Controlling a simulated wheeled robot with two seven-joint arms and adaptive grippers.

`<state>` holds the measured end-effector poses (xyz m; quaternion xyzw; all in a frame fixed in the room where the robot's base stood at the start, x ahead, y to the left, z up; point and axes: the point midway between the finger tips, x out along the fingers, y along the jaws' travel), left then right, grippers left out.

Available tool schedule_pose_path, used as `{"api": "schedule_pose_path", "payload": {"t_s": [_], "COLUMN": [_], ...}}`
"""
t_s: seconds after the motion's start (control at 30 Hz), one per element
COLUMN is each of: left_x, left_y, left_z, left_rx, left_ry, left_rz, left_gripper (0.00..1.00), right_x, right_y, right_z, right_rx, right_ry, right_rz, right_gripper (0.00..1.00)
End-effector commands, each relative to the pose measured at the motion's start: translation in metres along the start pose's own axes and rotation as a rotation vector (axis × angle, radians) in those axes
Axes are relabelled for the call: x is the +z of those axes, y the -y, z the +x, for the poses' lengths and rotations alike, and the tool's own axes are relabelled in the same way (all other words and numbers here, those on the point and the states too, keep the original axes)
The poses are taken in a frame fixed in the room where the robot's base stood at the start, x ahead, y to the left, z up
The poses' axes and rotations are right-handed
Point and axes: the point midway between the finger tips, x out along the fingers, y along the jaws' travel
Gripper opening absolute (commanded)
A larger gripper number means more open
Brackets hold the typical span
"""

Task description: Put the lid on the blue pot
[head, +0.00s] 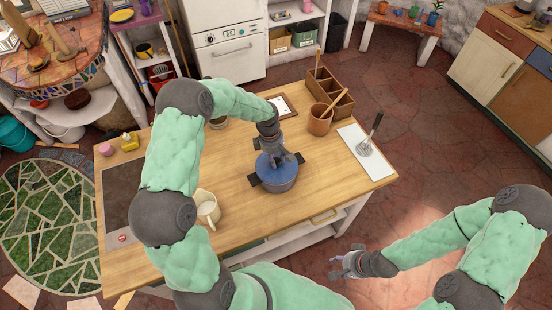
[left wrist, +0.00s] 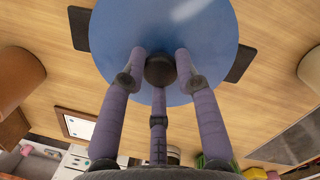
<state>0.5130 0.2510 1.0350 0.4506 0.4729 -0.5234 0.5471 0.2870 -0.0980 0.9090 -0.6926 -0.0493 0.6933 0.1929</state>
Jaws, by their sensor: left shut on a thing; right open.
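The blue pot (head: 277,184) stands on the wooden counter, with dark handles out to its left and right. The blue round lid (left wrist: 212,50) lies level over the pot's mouth and hides its inside. It lines up closely with the rim; I cannot tell whether a thin gap is left. My left gripper (head: 275,160) is directly above, pointing down, its purple-grey fingers shut around the lid's dark knob (left wrist: 160,70). The pot's handles (left wrist: 80,28) stick out past the lid in the left wrist view. My right gripper (head: 340,268) is open and empty, off the counter's front side.
A cream mug (head: 207,207) and a dark hob (head: 128,200) are left of the pot. The counter just around the pot is clear.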

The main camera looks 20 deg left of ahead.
Motion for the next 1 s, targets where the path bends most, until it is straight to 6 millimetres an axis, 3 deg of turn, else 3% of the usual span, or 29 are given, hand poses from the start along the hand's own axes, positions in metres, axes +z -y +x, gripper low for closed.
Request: {"api": "schedule_pose_path", "payload": {"t_s": [0.43,0.47,0.53,0.57,0.8,0.9,1.0], "left_x": [-0.0001,-0.0001,-0.0001,-0.0001,-0.0001,-0.0001,-0.0001], "left_y": [-0.0003,-0.0003,-0.0002,-0.0002,-0.0001,0.0002,0.0002], "left_z": [0.0008,0.0008,0.0008,0.0009,0.0010,0.0014,0.0014], "left_rx": [0.001,0.001,0.001,0.001,0.000,0.000,0.000], "left_ry": [0.000,0.000,0.000,0.000,0.000,0.000,0.000], "left_rz": [0.000,0.000,0.000,0.000,0.000,0.000,0.000], "left_gripper": [0.00,0.34,0.54,0.59,0.59,0.83,0.83], "right_x": [0.0000,0.0000,-0.0001,-0.0001,-0.0001,0.0000,0.0000], "right_y": [-0.0009,-0.0009,-0.0009,-0.0009,-0.0009,-0.0009,-0.0009], "right_z": [0.0025,0.0025,0.0025,0.0025,0.0025,0.0025,0.0025], "right_rx": [0.000,0.000,0.000,0.000,0.000,0.000,0.000], "right_ry": [0.000,0.000,0.000,0.000,0.000,0.000,0.000], "right_rz": [0.000,0.000,0.000,0.000,0.000,0.000,0.000], "right_gripper": [0.44,0.44,0.44,0.44,0.44,0.44,0.44]}}
